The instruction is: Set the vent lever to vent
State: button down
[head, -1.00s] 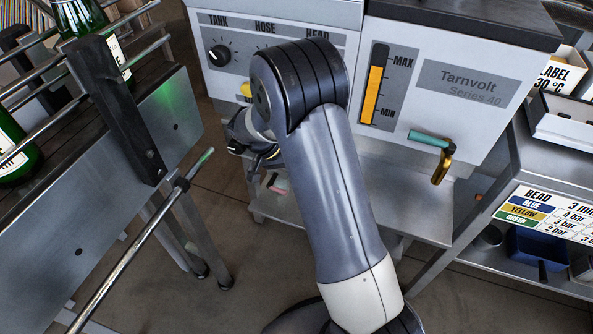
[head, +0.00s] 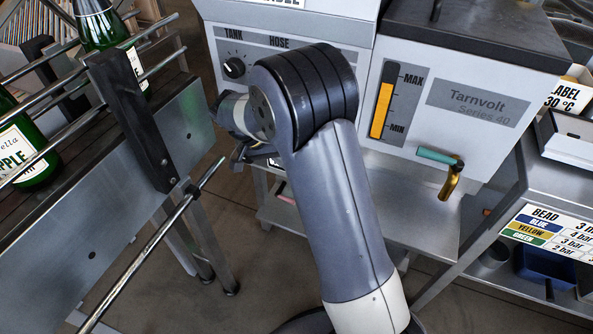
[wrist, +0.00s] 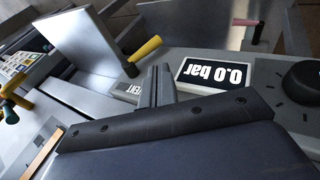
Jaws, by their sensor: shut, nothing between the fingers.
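The vent lever (wrist: 143,50) has a yellow grip and a dark base. In the wrist view it stands beside the partly covered VENT label (wrist: 125,87) on the grey machine panel, its grip slanting up and right. My gripper (wrist: 157,76) is shut and empty, its fingertips close to the label and just below the lever in the picture. I cannot tell whether they touch it. In the head view my gripper (head: 255,153) is partly hidden by my wrist in front of the machine, and the lever is hidden.
A display (wrist: 220,72) reads 0.0 bar beside a black knob (wrist: 303,82). The Tarnvolt machine (head: 480,100) carries a level gauge and a teal-handled brass tap (head: 440,156). A conveyor with green bottles (head: 97,25) and metal rails stands close at left.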

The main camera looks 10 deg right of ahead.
jog(key=s+a+f+n+t+h+b, duration=0.4)
jog(key=s+a+n+t+h+b, duration=0.2)
jog(key=a+n+t+h+b, duration=0.15)
jog(key=s+f+b+x, duration=0.1)
jog(key=b+x, duration=0.1)
jog(key=x, duration=1.1)
jog(key=shift+s+d+f+m+y, duration=0.25)
jog(key=shift+s+f+m+y, duration=0.05)
jog(key=shift+s+m+y, duration=0.1)
